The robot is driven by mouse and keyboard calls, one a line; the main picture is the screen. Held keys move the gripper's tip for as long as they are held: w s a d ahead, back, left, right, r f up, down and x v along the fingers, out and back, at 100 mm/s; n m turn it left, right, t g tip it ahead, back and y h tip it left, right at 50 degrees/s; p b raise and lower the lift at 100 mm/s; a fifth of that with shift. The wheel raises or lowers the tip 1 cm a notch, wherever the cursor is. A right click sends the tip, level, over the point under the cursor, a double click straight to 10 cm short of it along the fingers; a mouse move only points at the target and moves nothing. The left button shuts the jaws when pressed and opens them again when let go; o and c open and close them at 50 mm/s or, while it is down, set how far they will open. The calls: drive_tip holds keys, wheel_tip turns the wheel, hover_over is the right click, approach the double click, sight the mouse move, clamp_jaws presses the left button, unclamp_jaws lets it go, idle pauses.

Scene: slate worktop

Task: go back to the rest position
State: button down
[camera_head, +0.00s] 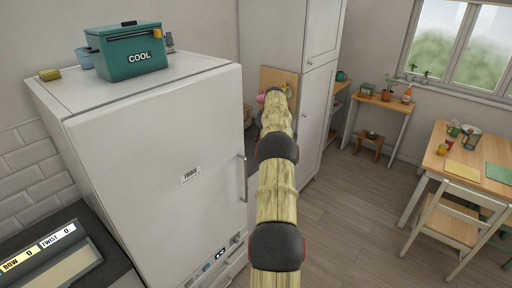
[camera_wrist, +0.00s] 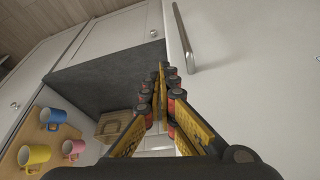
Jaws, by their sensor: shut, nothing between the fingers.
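My gripper (camera_wrist: 162,90) shows in the wrist view with its yellow and black fingers drawn together at the tips, shut and empty. It is in front of the dark slate worktop (camera_wrist: 95,82), beside the white fridge door and its metal handle (camera_wrist: 185,38). In the head view my arm reaches up the middle of the picture, past the right side of the fridge (camera_head: 150,150). The gripper itself cannot be made out there, hidden by the arm.
A wooden board (camera_wrist: 33,133) holds blue (camera_wrist: 53,117), yellow (camera_wrist: 34,155) and pink (camera_wrist: 72,147) mugs. A woven box (camera_wrist: 113,126) is near the worktop. A green cool box (camera_head: 135,55) stands on the fridge. A tall cupboard (camera_head: 318,100) is close right of my arm; floor (camera_head: 350,220) is open beyond.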

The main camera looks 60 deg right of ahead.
drive_tip(key=shift+v, duration=0.9)
drive_tip(key=shift+w, duration=0.15)
